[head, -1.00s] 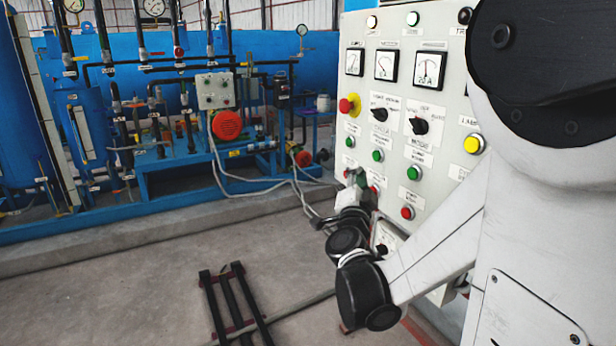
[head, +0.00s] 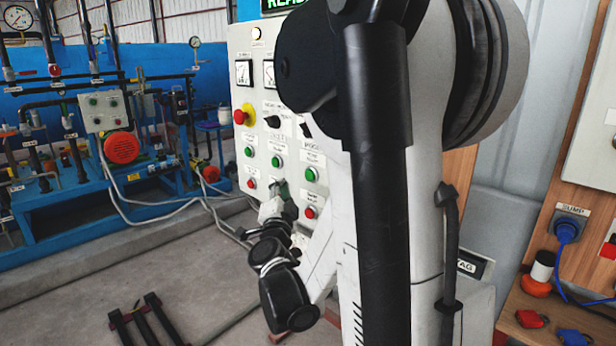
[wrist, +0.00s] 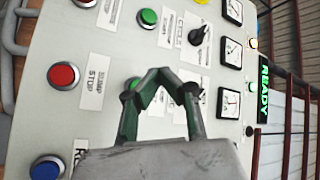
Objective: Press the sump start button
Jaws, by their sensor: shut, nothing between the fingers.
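The grey control panel (head: 240,130) stands left of my arm in the head view, with columns of green and red buttons. In the wrist view the panel appears turned on its side. A green button (wrist: 133,84) in the middle column is partly hidden by my gripper's left finger; its label is not readable. The red button (wrist: 63,74) in that column has a label with STOP and a word like SUMP. My gripper (wrist: 157,78) is shut and empty, its green fingertips in front of the panel. In the head view the middle green button (head: 276,161) is just above the fingers (head: 283,188). Contact cannot be told.
Another green button (wrist: 148,17) and a dark rotary switch (wrist: 198,36) are nearby. A red emergency knob (head: 240,116) sits higher on the panel. A black-barred frame (head: 150,320) lies on the floor. A SUMP socket (head: 570,222) is on the right-hand board.

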